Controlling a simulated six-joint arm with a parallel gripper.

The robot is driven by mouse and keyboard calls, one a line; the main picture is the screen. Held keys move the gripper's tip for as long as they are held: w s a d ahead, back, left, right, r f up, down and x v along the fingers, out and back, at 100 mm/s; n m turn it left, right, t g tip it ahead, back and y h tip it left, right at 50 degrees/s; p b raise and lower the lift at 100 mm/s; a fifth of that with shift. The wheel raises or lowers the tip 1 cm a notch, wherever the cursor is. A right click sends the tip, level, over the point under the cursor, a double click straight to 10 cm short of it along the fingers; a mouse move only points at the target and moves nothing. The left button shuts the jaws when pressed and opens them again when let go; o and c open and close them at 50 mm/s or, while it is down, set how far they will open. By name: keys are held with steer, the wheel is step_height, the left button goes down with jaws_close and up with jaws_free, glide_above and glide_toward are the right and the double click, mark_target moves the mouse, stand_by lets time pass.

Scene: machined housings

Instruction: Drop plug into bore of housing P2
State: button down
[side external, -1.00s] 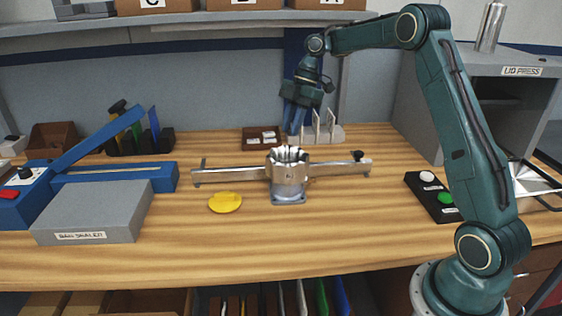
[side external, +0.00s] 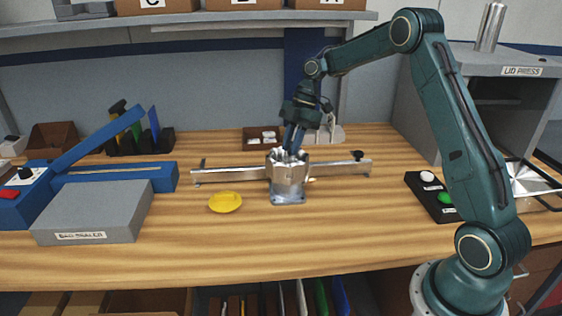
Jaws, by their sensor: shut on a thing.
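A silver metal housing (side external: 288,181) stands upright in the middle of the bench, with an open, notched top rim. Its marking is too small to read, so I cannot tell if it is P2. My gripper (side external: 292,149) points down with its blue fingers at the housing's mouth, the tips at rim height. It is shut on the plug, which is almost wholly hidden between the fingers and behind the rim. The bore's inside is hidden, so I cannot tell how far the plug sits in it.
A metal clamp bar (side external: 230,175) runs on both sides of the housing. A yellow lid-like disc (side external: 225,202) lies at front left. A grey bag sealer (side external: 95,212) stands further left, a button box (side external: 434,196) at right. A small brown tray (side external: 260,138) is behind. The front bench is clear.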

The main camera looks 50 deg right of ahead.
steer(key=c, duration=1.2)
jaws_free()
steer(key=shift+v, duration=3.75)
